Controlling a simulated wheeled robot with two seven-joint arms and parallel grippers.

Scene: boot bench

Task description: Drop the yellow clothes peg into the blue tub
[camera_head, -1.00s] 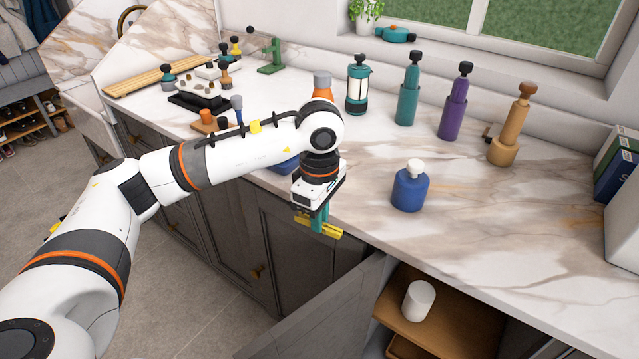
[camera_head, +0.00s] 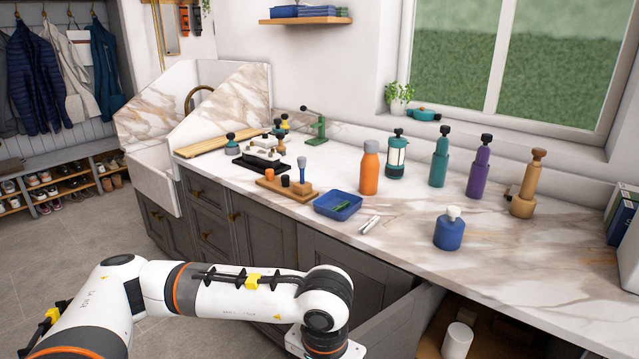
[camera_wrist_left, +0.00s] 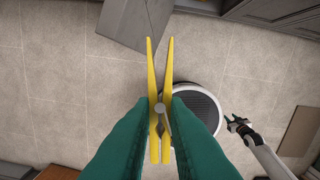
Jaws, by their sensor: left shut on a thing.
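The blue tub (camera_head: 326,207) sits on the marble counter near its front edge, with a small green item (camera_head: 342,206) inside. The yellow clothes peg (camera_wrist_left: 151,78) is in the left wrist view, between the green fingers of my left gripper (camera_wrist_left: 160,110). In the head view my left arm comes in low along the front of the counter, and the gripper itself is below the picture edge. My right gripper (camera_wrist_left: 236,124) shows small and far below in the left wrist view; its jaws are too small to judge.
A wooden tray (camera_head: 270,189) is to the left. A blue bottle (camera_head: 449,234) stands further right. An open cabinet door (camera_head: 392,318) juts out below the counter.

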